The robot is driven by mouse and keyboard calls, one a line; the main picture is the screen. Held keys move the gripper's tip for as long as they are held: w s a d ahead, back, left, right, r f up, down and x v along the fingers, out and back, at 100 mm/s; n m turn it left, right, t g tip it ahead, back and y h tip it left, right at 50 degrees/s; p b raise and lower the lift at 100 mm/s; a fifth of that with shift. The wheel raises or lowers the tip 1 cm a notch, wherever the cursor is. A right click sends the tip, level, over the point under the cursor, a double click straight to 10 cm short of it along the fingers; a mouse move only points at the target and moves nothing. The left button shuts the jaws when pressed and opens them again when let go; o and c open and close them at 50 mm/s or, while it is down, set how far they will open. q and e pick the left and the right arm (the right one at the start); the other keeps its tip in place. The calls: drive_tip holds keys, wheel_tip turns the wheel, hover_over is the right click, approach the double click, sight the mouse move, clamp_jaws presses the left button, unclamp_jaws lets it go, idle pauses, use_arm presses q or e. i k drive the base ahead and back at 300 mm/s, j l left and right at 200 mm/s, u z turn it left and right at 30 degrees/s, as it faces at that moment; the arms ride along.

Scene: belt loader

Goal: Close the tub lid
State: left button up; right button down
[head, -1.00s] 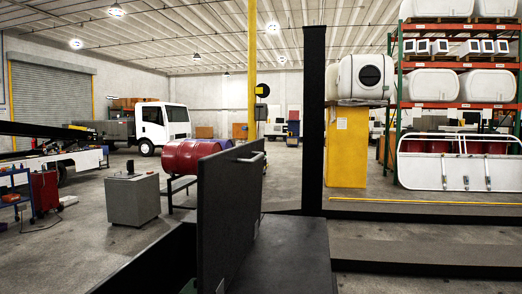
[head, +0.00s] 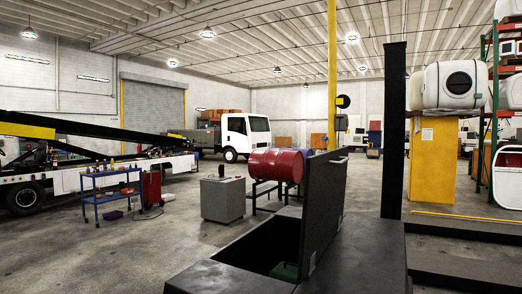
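The tub lid (head: 325,206) is a dark grey panel. It stands raised and nearly upright at the right side of the tub opening, with a small handle at its top edge. The tub (head: 215,272) is a dark box in the foreground. Its opening lies to the left of the lid, and something green (head: 284,271) shows inside. Neither of my grippers is in the head view.
A dark upright post (head: 393,130) stands right of the lid, and a yellow pole rises behind it. A grey box (head: 223,199) and red drum (head: 275,165) stand beyond. A blue cart (head: 111,194) is at left. Open floor lies between cart and tub.

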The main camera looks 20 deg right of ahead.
sight(325, 172)
drive_tip(key=i+l+u, duration=0.1)
drive_tip(key=l+u, duration=0.3)
drive_tip(key=l, duration=0.75)
drive_tip(key=k+l+u, duration=0.1)
drive_tip(key=l+u, duration=0.3)
drive_tip(key=l, duration=0.7)
